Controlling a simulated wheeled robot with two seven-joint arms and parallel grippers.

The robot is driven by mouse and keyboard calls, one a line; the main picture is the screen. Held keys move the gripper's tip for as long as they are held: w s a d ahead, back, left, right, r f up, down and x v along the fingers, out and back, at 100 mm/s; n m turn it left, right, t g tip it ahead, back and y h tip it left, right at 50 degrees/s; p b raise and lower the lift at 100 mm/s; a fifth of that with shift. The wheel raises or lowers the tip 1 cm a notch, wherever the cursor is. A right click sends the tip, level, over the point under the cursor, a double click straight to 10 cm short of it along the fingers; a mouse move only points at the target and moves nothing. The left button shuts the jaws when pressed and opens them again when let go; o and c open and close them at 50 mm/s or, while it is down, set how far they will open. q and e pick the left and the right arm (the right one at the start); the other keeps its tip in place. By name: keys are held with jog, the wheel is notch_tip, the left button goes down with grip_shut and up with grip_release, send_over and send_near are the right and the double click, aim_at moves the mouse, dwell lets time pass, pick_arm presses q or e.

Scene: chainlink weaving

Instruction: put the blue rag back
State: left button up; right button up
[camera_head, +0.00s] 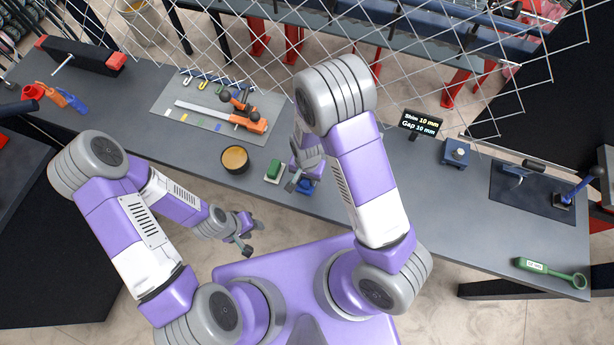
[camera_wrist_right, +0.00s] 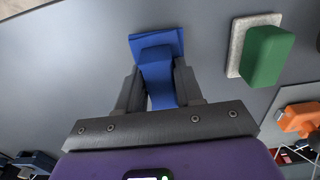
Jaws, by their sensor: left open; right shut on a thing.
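The blue rag (camera_wrist_right: 158,75) is a folded cloth between the fingers of my right gripper (camera_wrist_right: 160,92) in the right wrist view. The gripper is shut on it, and its far flap spreads out past the fingertips, at or just above the grey bench; I cannot tell if it touches. In the head view the rag (camera_head: 306,188) shows as a small blue patch under my right gripper (camera_head: 299,182), near the bench's front edge. My left gripper (camera_head: 242,244) is open and empty, in front of the bench edge over the floor side.
A green block on a pale pad (camera_head: 273,171) lies just left of the rag. A round tin (camera_head: 235,159) and a tool mat (camera_head: 185,120) are further left. A small display (camera_head: 420,124) and blue block (camera_head: 456,154) stand right. Chainlink mesh hangs behind.

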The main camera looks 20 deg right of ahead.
jog(key=shift+f, duration=0.25)
jog(key=shift+f, duration=0.15)
jog(key=o, duration=0.5)
jog(key=shift+f, duration=0.15)
jog(key=o, duration=0.4)
jog(key=r, duration=0.7)
jog(key=shift+a+r, duration=0.2)
jog(key=shift+r, duration=0.2)
